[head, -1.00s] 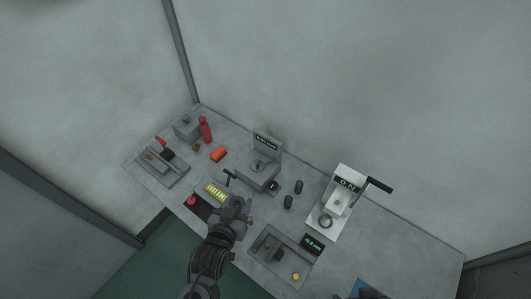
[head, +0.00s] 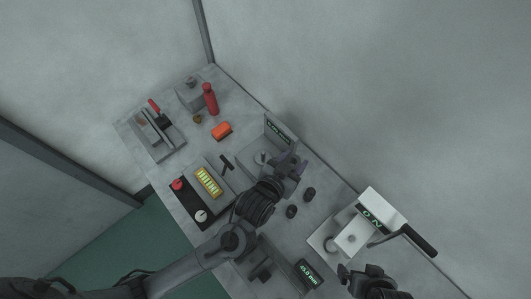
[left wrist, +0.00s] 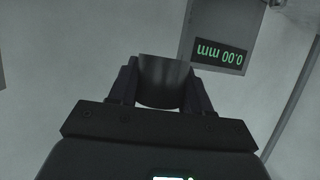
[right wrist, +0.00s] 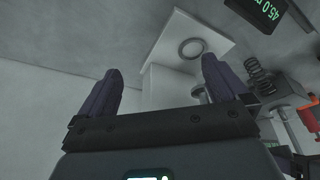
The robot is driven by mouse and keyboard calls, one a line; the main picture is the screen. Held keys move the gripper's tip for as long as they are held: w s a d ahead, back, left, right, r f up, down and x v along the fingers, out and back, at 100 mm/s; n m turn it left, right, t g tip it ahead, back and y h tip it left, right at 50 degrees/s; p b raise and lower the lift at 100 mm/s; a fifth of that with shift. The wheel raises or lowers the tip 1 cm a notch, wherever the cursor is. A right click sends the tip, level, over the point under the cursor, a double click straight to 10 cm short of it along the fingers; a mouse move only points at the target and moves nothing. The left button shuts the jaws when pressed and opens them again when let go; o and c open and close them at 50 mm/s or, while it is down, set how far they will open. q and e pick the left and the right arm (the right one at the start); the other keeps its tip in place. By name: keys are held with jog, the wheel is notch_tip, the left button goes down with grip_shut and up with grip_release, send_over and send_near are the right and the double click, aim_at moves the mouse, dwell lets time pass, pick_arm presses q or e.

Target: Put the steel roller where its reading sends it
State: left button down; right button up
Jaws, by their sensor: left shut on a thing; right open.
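My left gripper (head: 290,170) is beside the grey gauge (head: 280,130) with the upright display, at the middle of the bench. In the left wrist view its fingers are shut on a smooth grey steel roller (left wrist: 163,82). The gauge's display (left wrist: 221,55) reads 0.00 mm there, upside down, behind and right of the roller. In the head view the roller cannot be made out behind the gripper. My right gripper (head: 362,280) is at the lower right, near the white press (head: 381,211). The right wrist view shows its fingers (right wrist: 160,95) apart with nothing between them.
Two dark cylinders (head: 308,194) stand between gauge and press. The press has a dark lever (head: 418,240) and an N display. A display (head: 310,272) reads 45.0 mm. To the left are yellow pieces (head: 208,181), an orange block (head: 221,131), a red bottle (head: 210,99) and a tray (head: 172,145).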

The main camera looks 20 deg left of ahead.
aim_at(262, 155)
pick_arm(q)
jog(key=shift+s, duration=0.1)
jog(key=w+a+f, duration=0.1)
jog(key=a+f, duration=0.1)
jog(key=a, duration=0.1)
jog(key=w+a+f, duration=0.2)
jog(key=a, duration=0.2)
jog(key=w+a+f+b, duration=0.1)
jog(key=a+f, duration=0.2)
jog(key=shift+w+a, duration=0.3)
jog(key=shift+a, duration=0.05)
notch_tip(262, 155, down, 2)
jog(key=shift+f, duration=0.8)
jog(key=shift+c, duration=2.4)
grip_release()
